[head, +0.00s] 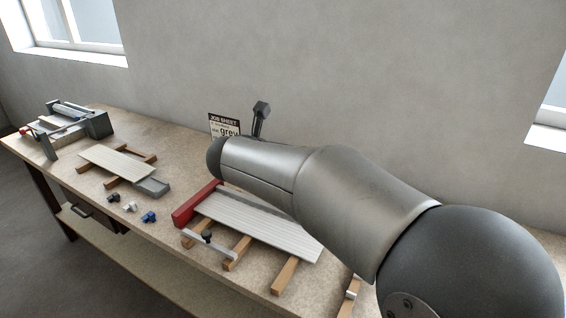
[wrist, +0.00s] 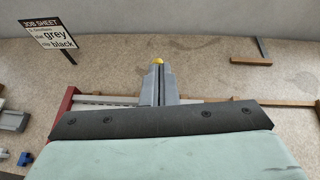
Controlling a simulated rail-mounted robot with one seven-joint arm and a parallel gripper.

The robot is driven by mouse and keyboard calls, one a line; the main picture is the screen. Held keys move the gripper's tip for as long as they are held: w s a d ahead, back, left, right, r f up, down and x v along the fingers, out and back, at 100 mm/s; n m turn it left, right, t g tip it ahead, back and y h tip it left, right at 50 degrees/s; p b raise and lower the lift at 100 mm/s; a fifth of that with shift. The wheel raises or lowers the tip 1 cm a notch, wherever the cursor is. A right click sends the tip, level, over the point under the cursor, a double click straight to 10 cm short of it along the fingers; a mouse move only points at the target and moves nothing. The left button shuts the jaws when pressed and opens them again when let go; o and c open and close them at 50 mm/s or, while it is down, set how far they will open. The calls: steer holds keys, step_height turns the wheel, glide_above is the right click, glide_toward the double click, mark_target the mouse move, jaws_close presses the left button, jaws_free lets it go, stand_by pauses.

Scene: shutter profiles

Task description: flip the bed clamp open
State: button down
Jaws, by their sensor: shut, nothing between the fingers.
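A pale ribbed profile (head: 275,228) lies on wooden bearers against a red end stop (head: 197,205). In front of it is a thin grey bar with a black knob (head: 207,237), which may be the bed clamp; I cannot tell for sure. My gripper (wrist: 158,68) shows in the wrist view, its grey fingers together and empty, over the bench behind the profile. The red stop (wrist: 66,102) is to the left there. In the head view my arm hides the gripper and part of the bed.
A job sheet (head: 224,123) stands at the back beside a dark upright post (head: 261,112). Small black, white and blue pieces (head: 130,207) lie left of the bed. Another profile (head: 118,162) and a grey machine (head: 85,122) are further left. A wall closes the back.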

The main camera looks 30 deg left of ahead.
steer(key=s+r, duration=0.2)
steer(key=r, duration=0.1)
steer(key=shift+d+r, duration=0.1)
steer(key=shift+d, duration=0.1)
stand_by(0.4)
steer(key=d+f+m+g+h, duration=0.4)
steer(key=d+m, duration=0.5)
steer(key=d, duration=0.9)
steer(key=d+f+m+g+h, duration=0.1)
steer(key=d+f+m+g, duration=0.3)
steer(key=d+m, duration=0.9)
steer(key=s+d+f+m+g+y, duration=0.1)
steer(key=s+d+f+m+g, duration=0.1)
steer(key=s+d+f+m, duration=0.3)
steer(key=s+d+f+m+g+y, duration=0.1)
steer(key=s+d+f+m+g, duration=0.1)
steer(key=s+d+f+m, duration=0.4)
steer(key=s+d+m, duration=0.5)
steer(key=s+d, duration=0.2)
steer(key=d, duration=0.1)
steer(key=shift+s+d+y, duration=0.15)
steer(key=shift+d+y, duration=0.1)
steer(key=shift+y, duration=0.15)
